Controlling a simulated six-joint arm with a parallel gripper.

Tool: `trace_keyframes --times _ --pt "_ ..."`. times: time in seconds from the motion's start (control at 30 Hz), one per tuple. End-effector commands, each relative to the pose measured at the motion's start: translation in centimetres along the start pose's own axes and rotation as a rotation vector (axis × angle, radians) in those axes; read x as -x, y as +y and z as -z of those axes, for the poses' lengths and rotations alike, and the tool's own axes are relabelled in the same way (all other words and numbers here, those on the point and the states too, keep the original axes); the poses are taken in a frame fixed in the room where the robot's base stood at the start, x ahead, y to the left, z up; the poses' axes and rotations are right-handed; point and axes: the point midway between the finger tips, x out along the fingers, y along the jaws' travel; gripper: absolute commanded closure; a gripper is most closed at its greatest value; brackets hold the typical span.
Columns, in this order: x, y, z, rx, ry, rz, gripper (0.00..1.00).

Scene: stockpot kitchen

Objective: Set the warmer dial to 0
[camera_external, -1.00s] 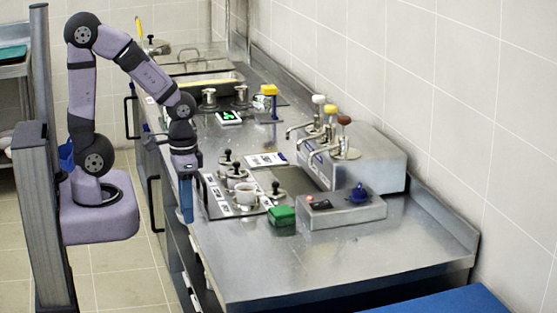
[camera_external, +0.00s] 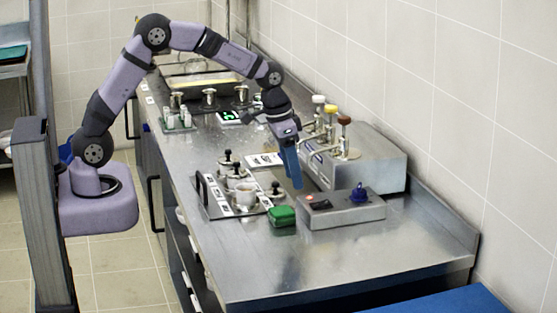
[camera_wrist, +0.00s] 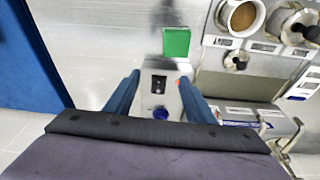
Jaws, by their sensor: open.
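The warmer (camera_external: 342,208) is a low grey metal box on the counter. Its blue dial (camera_external: 359,192) stands on its top at the right, and a dark switch (camera_external: 320,204) is at its left end. In the wrist view the blue dial (camera_wrist: 160,113) shows between my fingers, close to my gripper body, with the switch (camera_wrist: 158,84) beyond it. The dial's setting is too small to read. My gripper (camera_external: 297,186) is open and empty, pointing down above the counter just behind the warmer's left end. Its two blue fingers (camera_wrist: 157,82) appear on either side of the warmer.
A green block (camera_external: 282,216) sits left of the warmer. The pump dispenser unit (camera_external: 385,160) stands close behind the warmer. The front right counter (camera_external: 350,255) is clear.

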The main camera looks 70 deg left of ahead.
Motion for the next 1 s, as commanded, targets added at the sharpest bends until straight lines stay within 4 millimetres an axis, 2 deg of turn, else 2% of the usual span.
trace_keyframes --times 0.03,0.2,0.4,0.6,0.83,1.0 --pt "-0.3 -0.4 2.2 -0.004 0.018 -0.001 0.5" --pt "-1.5 -1.4 8.4 -0.03 0.083 -0.002 0.5" --pt "-2.6 -2.2 12.9 -0.052 0.142 -0.002 0.5" --pt "-3.1 -2.6 14.7 -0.062 0.167 -0.001 0.5" --pt "-3.3 -2.6 14.9 -0.064 0.171 -0.001 0.5" --pt "-4.3 -2.6 15.1 -0.064 0.168 -0.002 0.5"
